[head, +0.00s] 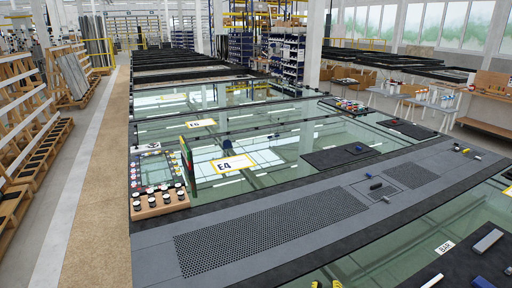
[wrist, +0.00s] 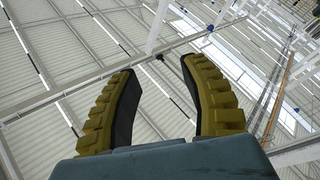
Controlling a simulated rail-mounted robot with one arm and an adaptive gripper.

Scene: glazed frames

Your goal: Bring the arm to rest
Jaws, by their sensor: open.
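My gripper (wrist: 159,92) shows in the wrist view with its two yellow-and-black fingers spread apart. Nothing is between them. The wrist camera looks up at the ceiling, with beams and white roof panels behind the fingers. In the head view only small yellow tips show at the bottom edge, right of the middle, over the near glass. The rest of the arm is out of that view.
Glazed frames with an E4 label (head: 232,164) fill the middle. A wooden rack of jars (head: 160,203) stands at their left end. A perforated grey panel (head: 270,232) lies in front. A black mat (head: 341,155) lies right. A walkway (head: 100,180) runs clear at left.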

